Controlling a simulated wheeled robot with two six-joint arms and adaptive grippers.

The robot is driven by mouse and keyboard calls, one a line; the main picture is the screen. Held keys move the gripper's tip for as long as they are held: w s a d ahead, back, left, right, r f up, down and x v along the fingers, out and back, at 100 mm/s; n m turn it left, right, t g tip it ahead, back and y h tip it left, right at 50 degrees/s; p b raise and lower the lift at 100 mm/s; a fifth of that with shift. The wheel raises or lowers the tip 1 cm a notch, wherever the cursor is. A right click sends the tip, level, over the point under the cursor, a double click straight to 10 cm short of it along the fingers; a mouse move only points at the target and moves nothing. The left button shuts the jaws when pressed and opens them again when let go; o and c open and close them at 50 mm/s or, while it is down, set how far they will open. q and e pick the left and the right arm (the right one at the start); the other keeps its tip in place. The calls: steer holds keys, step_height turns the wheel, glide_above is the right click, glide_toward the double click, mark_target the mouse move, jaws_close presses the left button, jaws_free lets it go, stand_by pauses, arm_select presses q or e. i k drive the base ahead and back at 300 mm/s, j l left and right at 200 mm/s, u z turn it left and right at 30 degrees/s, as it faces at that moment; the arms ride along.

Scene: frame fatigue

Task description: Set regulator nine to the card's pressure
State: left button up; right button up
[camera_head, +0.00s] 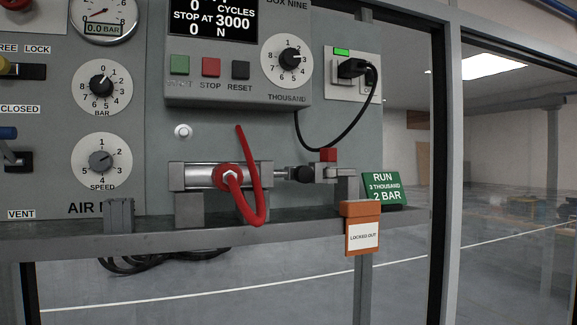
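The regulator knob (101,86) is black on a white round dial marked BAR, on the grey panel at the left. Its pointer tilts up and slightly right, near the low end of the scale; the exact mark is hard to tell. The green card (384,189) on the ledge reads RUN, 3 THOUSAND, 2 BAR. The pressure gauge (103,17) above the knob is cut by the top edge and its display reads 0.0 BAR. Neither of my grippers is in view.
Near the regulator are a SPEED dial (101,161), a yellow-handled lock lever (22,69) and a blue-handled valve (12,143). A red hose (252,185) loops over the cylinder (198,176). An orange LOCKED OUT tag (362,236) hangs off the ledge. A black cable (371,101) runs from the plug.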

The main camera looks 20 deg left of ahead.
mark_target(101, 85)
steer(key=u, duration=1.65)
